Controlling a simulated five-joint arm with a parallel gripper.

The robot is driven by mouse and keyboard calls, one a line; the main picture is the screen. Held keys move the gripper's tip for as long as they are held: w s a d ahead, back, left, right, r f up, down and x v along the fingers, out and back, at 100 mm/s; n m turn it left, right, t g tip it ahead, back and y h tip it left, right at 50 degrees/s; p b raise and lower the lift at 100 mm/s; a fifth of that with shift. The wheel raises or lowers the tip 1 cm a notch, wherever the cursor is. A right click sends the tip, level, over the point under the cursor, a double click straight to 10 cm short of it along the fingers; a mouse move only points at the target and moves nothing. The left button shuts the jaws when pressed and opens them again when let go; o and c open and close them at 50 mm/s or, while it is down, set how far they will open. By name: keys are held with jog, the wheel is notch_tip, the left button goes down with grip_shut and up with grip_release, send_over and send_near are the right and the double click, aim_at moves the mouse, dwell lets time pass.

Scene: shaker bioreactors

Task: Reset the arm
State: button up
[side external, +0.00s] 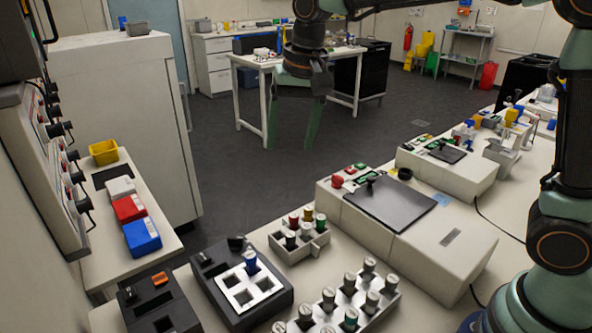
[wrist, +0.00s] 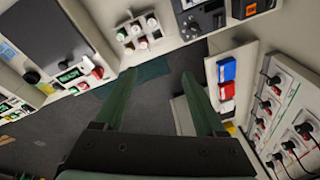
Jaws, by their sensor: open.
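My gripper (side external: 294,128) hangs in the air over the dark floor in the side external view, fingers pointing down. Its two green fingers are apart with nothing between them. In the wrist view my gripper (wrist: 160,80) also shows its fingers spread and empty, with floor and the bench edge behind them. My arm comes in from the right and reaches across the top of the side external view.
Below stand a shaker with a black plate (side external: 395,203), a rack of colored-cap vials (side external: 290,252), a black device with a white holder (side external: 215,290) and a vial rack (side external: 335,318). A panel (side external: 40,150) with cables is at left. Red (side external: 129,208) and blue boxes (side external: 142,237) lie nearby.

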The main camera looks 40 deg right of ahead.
jog(key=s+d+f+n+t, duration=0.2)
jog(key=s+d+n, duration=0.3)
jog(key=s+d, duration=0.6)
jog(key=s+t, duration=0.1)
jog(key=s, duration=0.3)
jog(key=shift+h, duration=0.3)
